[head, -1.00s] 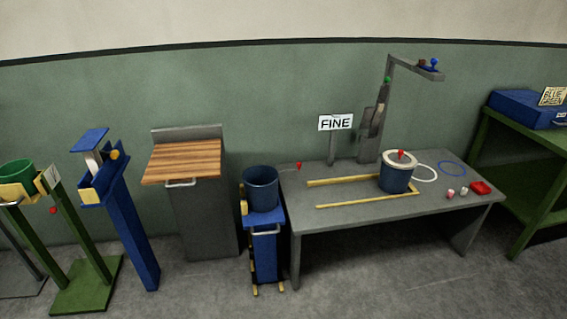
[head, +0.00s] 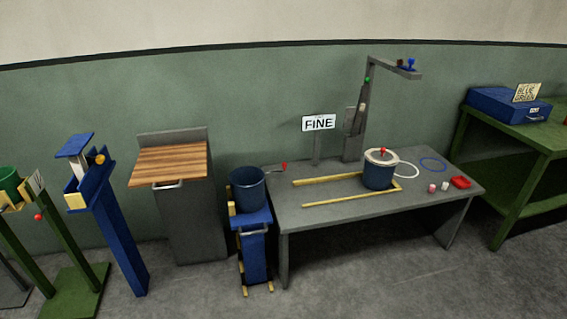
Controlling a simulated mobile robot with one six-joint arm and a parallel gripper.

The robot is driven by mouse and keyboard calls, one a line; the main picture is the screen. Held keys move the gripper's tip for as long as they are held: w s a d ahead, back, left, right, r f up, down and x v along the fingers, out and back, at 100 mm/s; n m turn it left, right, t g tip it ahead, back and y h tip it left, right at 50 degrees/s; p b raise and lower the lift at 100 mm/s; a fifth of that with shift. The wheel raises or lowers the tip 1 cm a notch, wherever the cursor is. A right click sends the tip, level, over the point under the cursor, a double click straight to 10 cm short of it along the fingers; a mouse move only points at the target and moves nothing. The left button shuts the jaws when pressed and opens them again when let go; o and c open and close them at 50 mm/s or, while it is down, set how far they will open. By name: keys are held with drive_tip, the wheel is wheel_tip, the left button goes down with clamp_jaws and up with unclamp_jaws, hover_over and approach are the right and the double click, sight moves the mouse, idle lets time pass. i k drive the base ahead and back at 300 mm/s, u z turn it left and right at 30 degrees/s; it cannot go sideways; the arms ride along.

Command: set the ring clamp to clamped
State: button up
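A dark blue bucket (head: 378,177) stands on the right half of the grey table. A pale lid or ring (head: 381,157) with a red knob (head: 383,151) sits on its top. A white loop (head: 406,169) shows just right of the bucket; I cannot tell whether it is joined to it. A blue ring (head: 433,164) lies flat farther right. Which of these is the ring clamp, and how it is set, is too small to tell. My gripper is not in view.
The grey table (head: 290,222) carries yellow rails (head: 340,180), a FINE sign (head: 318,123) and a tall post (head: 353,135). A red-tipped lever (head: 284,166) is at its left end. An open blue bucket (head: 248,190) stands left of it. Floor in front is clear.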

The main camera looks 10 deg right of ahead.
sight(285, 164)
drive_tip(key=z, duration=0.05)
drive_tip(key=i, duration=1)
drive_tip(key=u, duration=0.05)
